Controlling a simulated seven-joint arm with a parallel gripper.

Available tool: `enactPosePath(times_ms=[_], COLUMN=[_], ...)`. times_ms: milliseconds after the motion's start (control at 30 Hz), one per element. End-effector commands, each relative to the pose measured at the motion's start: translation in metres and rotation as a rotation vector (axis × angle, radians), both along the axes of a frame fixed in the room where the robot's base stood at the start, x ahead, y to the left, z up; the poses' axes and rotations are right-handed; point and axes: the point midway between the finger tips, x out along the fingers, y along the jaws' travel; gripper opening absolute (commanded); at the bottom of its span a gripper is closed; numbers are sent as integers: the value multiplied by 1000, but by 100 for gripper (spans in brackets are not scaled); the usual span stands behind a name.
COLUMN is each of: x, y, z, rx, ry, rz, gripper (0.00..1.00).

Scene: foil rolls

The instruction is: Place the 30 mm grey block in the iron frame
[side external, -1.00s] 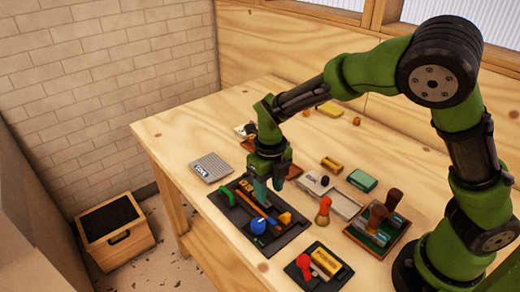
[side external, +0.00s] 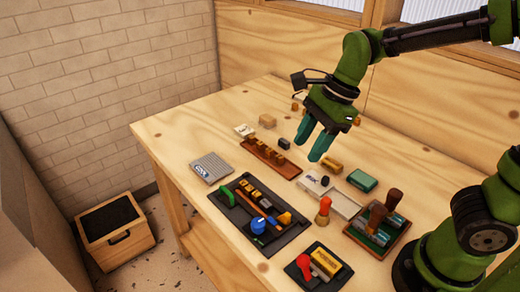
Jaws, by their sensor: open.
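My gripper (side external: 312,143) is raised above the table, behind the pale tray, with its two teal fingers apart and nothing visible between them. A black tray (side external: 240,226) lies at the front left of the table. It holds a row of small brownish blocks (side external: 254,191), a green curved piece, a blue knob and an orange-tipped tool. It may be the iron frame, but I cannot tell for sure. A small dark grey block (side external: 284,143) sits beside the brown rack, left of my fingers. I cannot read its size or confirm that it is the 30 mm block.
A brown rack (side external: 262,160) holds several blocks. A pale tray (side external: 345,205), green box (side external: 362,180) and red-topped stamp (side external: 323,211) stand centrally. A wooden tray (side external: 368,240) with handled tools is at right. A smaller black tray (side external: 320,282) is in front.

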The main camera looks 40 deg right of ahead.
Motion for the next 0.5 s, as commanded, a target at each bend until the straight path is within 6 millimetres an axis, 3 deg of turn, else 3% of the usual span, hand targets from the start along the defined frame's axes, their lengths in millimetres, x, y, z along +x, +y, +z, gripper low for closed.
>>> enactPosePath(times_ms=[100, 300, 500], x=[-23, -58, -78], y=[-13, -28, -37], z=[20, 37, 40], rx=[-67, -348, -620], ry=[-222, -547, -677], rz=[320, 841, 1178], gripper=[46, 46, 46])
